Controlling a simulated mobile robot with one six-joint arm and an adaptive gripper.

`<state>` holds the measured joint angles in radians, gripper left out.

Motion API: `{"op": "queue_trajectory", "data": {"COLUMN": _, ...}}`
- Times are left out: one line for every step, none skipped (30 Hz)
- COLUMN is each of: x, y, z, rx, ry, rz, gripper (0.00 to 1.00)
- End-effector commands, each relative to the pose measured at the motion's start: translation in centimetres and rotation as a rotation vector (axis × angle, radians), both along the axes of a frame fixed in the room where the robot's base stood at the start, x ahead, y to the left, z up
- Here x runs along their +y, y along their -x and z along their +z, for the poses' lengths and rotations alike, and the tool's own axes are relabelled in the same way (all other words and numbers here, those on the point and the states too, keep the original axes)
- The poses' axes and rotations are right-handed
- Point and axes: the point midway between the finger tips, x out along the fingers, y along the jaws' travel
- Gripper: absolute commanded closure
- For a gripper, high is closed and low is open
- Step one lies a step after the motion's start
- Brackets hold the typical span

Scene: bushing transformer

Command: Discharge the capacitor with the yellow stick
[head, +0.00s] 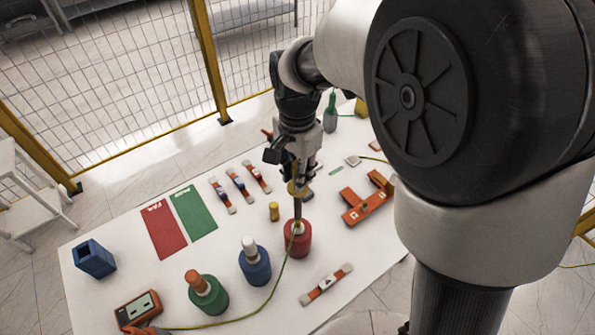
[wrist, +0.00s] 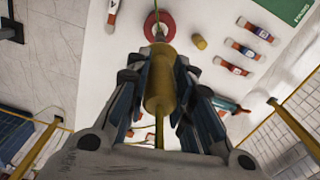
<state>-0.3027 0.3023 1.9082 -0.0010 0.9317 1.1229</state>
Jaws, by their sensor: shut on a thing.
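My gripper (head: 297,176) is shut on the yellow stick (wrist: 160,85), which I hold roughly upright. The stick's yellow grip also shows just below the fingers in the head view (head: 297,189). Its dark shaft points down at the top of a red cylinder (head: 298,246), likely a capacitor, also seen in the wrist view (wrist: 158,30). The tip appears to be at the cylinder's pale top; I cannot tell if it touches. A blue cylinder (head: 255,266) with a white top and a green one (head: 209,297) with an orange top stand to the left.
A yellow-green cable (head: 272,297) curves across the white table (head: 120,255). A small yellow cylinder (head: 274,211), several orange-ended strips (head: 239,184), red (head: 164,228) and green (head: 194,213) mats, a blue box (head: 94,259) and an orange meter (head: 138,309) lie around. Mesh fencing (head: 100,75) stands behind.

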Motion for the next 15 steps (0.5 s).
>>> {"op": "queue_trajectory", "data": {"x": 0.01, "y": -0.02, "z": 0.03, "rx": -0.001, "ry": -0.001, "rz": 0.000, "gripper": 1.00}}
{"op": "queue_trajectory", "data": {"x": 0.01, "y": -0.02, "z": 0.03, "rx": -0.001, "ry": -0.001, "rz": 0.000, "gripper": 1.00}}
{"op": "queue_trajectory", "data": {"x": 0.01, "y": -0.02, "z": 0.01, "rx": -0.001, "ry": -0.001, "rz": 0.000, "gripper": 1.00}}
{"op": "queue_trajectory", "data": {"x": 0.01, "y": -0.02, "z": 0.00, "rx": -0.001, "ry": -0.001, "rz": 0.000, "gripper": 1.00}}
{"op": "queue_trajectory", "data": {"x": 0.01, "y": -0.02, "z": -0.02, "rx": -0.001, "ry": -0.001, "rz": 0.000, "gripper": 1.00}}
{"op": "queue_trajectory", "data": {"x": 0.01, "y": -0.02, "z": -0.06, "rx": -0.001, "ry": -0.001, "rz": 0.000, "gripper": 1.00}}
{"op": "queue_trajectory", "data": {"x": 0.01, "y": -0.02, "z": -0.09, "rx": -0.001, "ry": -0.001, "rz": 0.000, "gripper": 1.00}}
{"op": "queue_trajectory", "data": {"x": 0.01, "y": -0.02, "z": -0.13, "rx": -0.001, "ry": -0.001, "rz": 0.000, "gripper": 1.00}}
{"op": "queue_trajectory", "data": {"x": 0.01, "y": -0.02, "z": -0.18, "rx": -0.001, "ry": -0.001, "rz": 0.000, "gripper": 1.00}}
{"op": "queue_trajectory", "data": {"x": 0.00, "y": -0.01, "z": -0.23, "rx": 0.000, "ry": 0.000, "rz": 0.000, "gripper": 1.00}}
{"op": "queue_trajectory", "data": {"x": 0.00, "y": -0.01, "z": -0.26, "rx": 0.000, "ry": 0.000, "rz": 0.000, "gripper": 1.00}}
{"op": "queue_trajectory", "data": {"x": 0.00, "y": -0.01, "z": -0.32, "rx": 0.000, "ry": 0.000, "rz": 0.000, "gripper": 1.00}}
{"op": "queue_trajectory", "data": {"x": 0.00, "y": -0.01, "z": -0.35, "rx": 0.000, "ry": 0.000, "rz": 0.000, "gripper": 1.00}}
{"op": "queue_trajectory", "data": {"x": 0.01, "y": -0.01, "z": -0.39, "rx": 0.000, "ry": 0.000, "rz": 0.000, "gripper": 1.00}}
{"op": "queue_trajectory", "data": {"x": 0.01, "y": -0.01, "z": -0.44, "rx": 0.000, "ry": 0.000, "rz": 0.000, "gripper": 1.00}}
